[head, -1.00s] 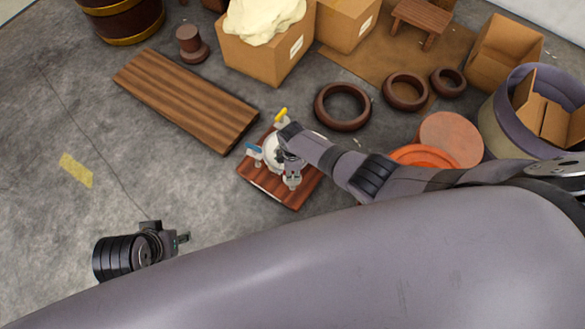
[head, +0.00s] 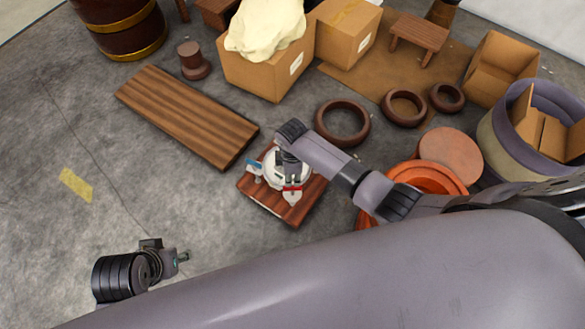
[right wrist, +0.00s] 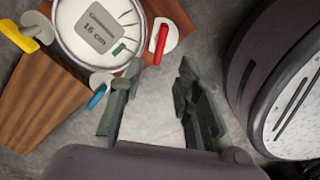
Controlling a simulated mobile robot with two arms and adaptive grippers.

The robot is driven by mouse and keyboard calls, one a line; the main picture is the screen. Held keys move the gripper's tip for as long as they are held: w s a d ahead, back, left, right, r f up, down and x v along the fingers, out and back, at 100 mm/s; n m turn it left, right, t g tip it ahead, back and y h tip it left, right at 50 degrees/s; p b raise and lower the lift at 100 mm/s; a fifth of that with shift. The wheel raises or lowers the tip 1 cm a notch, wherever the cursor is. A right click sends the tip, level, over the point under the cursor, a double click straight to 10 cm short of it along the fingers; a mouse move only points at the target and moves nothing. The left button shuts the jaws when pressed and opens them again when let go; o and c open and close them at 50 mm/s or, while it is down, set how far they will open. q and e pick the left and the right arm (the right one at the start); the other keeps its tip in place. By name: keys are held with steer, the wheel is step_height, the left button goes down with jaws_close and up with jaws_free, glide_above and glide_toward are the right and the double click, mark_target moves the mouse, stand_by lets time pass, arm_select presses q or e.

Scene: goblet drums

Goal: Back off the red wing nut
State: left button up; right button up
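In the head view the red wing nut (head: 292,189) is at the near side of the wooden base (head: 270,205). A blue wing nut (right wrist: 97,97) and a yellow wing nut (right wrist: 25,42) are on other tabs. My right gripper (right wrist: 160,72) is open and empty; the red wing nut shows just past its fingertips, across the gap. My left gripper (head: 182,257) is far left of the base, its opening too small to judge.
A striped plank (head: 188,117) lies behind the base. Dark rings (head: 343,140), an orange bucket (head: 430,178) and a round brown disc (head: 450,155) are to the right. Cardboard boxes (head: 262,78) stand behind.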

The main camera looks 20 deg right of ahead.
steer(key=shift+r, duration=1.65)
